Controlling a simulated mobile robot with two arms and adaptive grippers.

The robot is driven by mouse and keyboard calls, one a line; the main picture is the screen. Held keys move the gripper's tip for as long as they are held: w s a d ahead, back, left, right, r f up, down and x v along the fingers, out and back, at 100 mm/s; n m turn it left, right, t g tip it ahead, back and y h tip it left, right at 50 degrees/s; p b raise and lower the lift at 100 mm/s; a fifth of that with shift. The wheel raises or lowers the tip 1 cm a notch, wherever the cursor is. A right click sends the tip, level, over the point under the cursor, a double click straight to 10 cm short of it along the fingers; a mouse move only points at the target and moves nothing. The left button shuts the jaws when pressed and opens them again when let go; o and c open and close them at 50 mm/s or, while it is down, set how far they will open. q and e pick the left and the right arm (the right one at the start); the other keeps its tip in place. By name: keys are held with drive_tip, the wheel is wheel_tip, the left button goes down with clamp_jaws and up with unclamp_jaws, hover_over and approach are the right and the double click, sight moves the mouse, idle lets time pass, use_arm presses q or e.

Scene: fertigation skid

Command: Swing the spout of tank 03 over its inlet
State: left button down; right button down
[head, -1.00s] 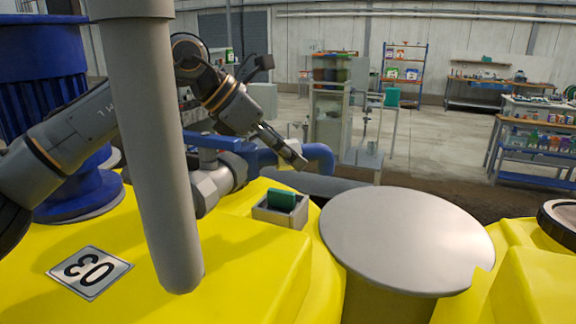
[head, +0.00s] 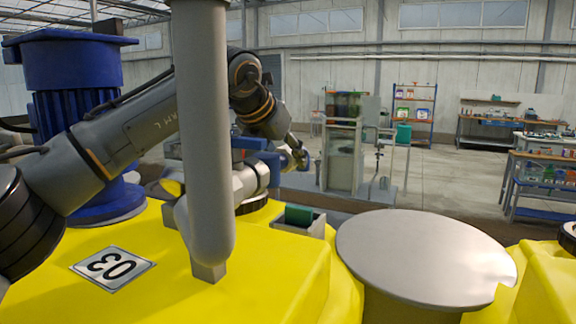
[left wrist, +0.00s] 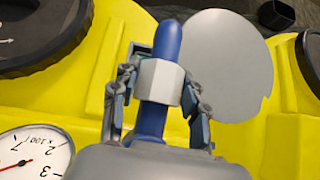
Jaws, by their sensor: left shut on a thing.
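Tank 03 is the yellow tank with the 03 plate (head: 112,268) on its top. Behind the plate a grey fitting (head: 248,180) joins a blue pipe that I take to be the spout (head: 297,158). My left gripper (head: 292,148) is at the spout. In the left wrist view my left gripper (left wrist: 158,88) is shut around a pale block (left wrist: 160,82) on a blue bar (left wrist: 168,42). Whether the spout is over the inlet I cannot tell. My right gripper is not in view.
A grey upright pipe (head: 205,120) stands close in front of the head camera and hides part of my arm. A blue motor-like unit (head: 75,100) stands left. A small box with a green item (head: 299,216) and a round silver plate (head: 425,258) lie to the right.

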sight(261, 156)
use_arm(q)
drive_tip(key=shift+w+a+n+b, duration=0.1)
drive_tip(key=shift+a+n+b, duration=0.2)
drive_tip(key=shift+n, duration=0.1)
drive_tip(key=c, duration=0.7)
unclamp_jaws()
drive_tip(key=v, duration=1.2)
drive_tip(key=shift+d, duration=0.2)
drive_tip(key=shift+r, duration=0.1)
